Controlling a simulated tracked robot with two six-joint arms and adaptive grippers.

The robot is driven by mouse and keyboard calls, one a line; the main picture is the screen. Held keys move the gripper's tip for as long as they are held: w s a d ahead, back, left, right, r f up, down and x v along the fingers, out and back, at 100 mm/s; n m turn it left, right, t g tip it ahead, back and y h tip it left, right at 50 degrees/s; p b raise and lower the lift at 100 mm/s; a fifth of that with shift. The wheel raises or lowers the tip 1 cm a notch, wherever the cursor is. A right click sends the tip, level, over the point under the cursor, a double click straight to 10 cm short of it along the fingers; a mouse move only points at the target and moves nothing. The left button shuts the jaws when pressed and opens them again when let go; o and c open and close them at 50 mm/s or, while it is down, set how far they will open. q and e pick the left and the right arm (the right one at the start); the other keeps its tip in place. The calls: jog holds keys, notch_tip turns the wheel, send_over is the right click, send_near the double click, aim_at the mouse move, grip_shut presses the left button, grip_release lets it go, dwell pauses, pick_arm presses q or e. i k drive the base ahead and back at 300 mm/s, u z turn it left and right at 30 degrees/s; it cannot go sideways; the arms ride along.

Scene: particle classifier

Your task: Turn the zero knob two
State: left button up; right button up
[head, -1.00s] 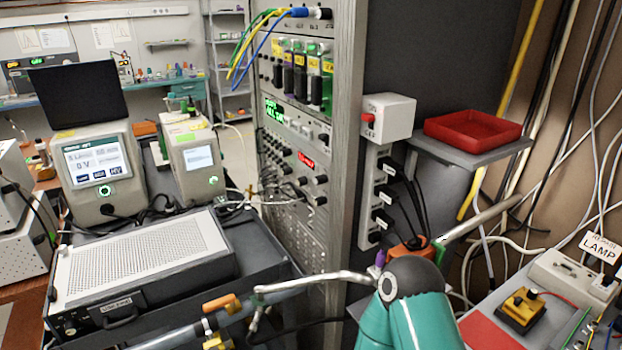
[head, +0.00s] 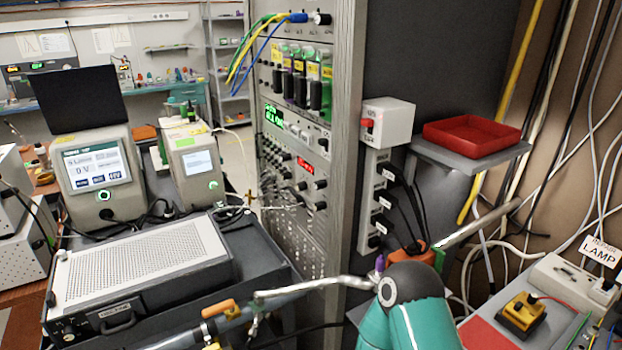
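The instrument rack (head: 349,80) stands in the middle of the head view, its front panels turned to the left. Several small black knobs sit on its lower panels, such as a knob near the red display (head: 320,184) and a knob below it (head: 320,205). Their labels are too small to read, so I cannot tell which is zero knob two. Neither of my grippers shows in this view, and nothing is seen touching the knobs.
A grey ventilated unit (head: 140,260) and two display instruments stand left of the rack. A metal pipe (head: 320,284) crosses in front of it. A red tray (head: 470,137) lies on a shelf at the right. Cables hang at the rack front and right wall.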

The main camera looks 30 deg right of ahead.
aim_at(321, 184)
jog(key=u, duration=0.3)
jog(key=i, duration=0.2)
jog(key=z, duration=2.65)
jog(key=k, duration=1.55)
jog(key=u, duration=1.05)
jog(key=i, duration=0.95)
jog(key=u, duration=0.05)
